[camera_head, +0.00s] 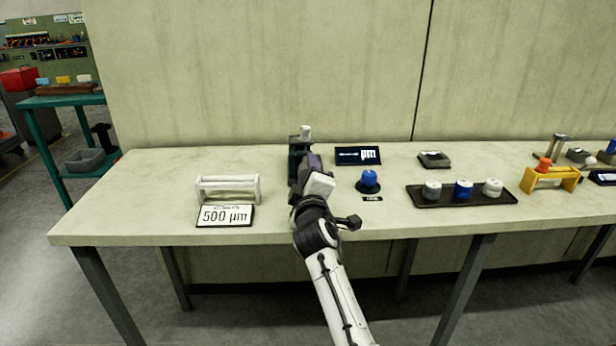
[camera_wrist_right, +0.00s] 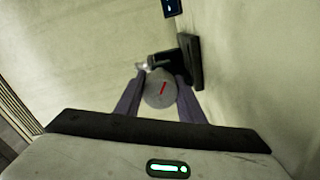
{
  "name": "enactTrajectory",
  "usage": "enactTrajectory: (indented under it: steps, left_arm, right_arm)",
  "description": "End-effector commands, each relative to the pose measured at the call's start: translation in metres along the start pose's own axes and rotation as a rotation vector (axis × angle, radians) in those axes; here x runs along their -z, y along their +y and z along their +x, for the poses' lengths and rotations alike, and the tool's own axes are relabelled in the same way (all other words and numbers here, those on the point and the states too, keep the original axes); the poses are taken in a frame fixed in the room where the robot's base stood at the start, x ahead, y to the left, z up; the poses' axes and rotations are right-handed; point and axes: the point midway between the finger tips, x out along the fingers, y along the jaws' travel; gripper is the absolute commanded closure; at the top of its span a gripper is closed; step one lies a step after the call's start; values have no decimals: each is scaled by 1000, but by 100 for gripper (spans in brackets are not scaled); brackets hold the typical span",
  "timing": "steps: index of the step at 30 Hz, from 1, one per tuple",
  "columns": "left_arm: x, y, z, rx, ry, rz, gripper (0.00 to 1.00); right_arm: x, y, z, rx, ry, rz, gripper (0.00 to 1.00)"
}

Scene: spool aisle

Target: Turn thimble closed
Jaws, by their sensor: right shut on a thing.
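The thimble (camera_wrist_right: 160,88) is a round grey knob with a red line on its end face, seen in the right wrist view. My right gripper (camera_wrist_right: 158,94) is shut on it, one finger on each side. Behind it is a dark fixture (camera_wrist_right: 190,60) it appears to belong to. In the head view my right gripper (camera_head: 309,165) is at the dark fixture (camera_head: 294,160), and the arm hides the thimble. A small light grey cylinder (camera_head: 305,132) shows above the fixture. My left gripper is not in view.
A white rack (camera_head: 228,182) and a card reading "500 µm" (camera_head: 225,216) stand left on the table (camera_head: 135,200). A dark display (camera_head: 357,156) is behind. Right of my arm are a blue knob (camera_head: 369,178) and a black tray (camera_head: 420,200) with coloured spools.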

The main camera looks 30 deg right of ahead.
Motion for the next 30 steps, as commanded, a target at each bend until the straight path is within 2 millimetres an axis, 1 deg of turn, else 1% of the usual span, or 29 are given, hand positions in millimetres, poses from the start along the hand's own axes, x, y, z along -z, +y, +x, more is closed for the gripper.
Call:
enactTrajectory:
  steps: [1,6,15,21,30]
  left_arm:
    - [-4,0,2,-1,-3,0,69]
    - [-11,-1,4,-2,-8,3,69]
    - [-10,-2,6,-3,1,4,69]
    - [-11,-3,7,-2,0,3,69]
    - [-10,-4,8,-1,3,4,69]
  right_arm:
    - [-1,-3,0,3,-2,48,87]
    - [-1,-3,0,3,-1,198,87]
    - [-1,-3,0,3,-3,394,87]
    - [-1,-3,0,4,-3,467,87]
    - [-1,-2,0,3,-3,501,87]
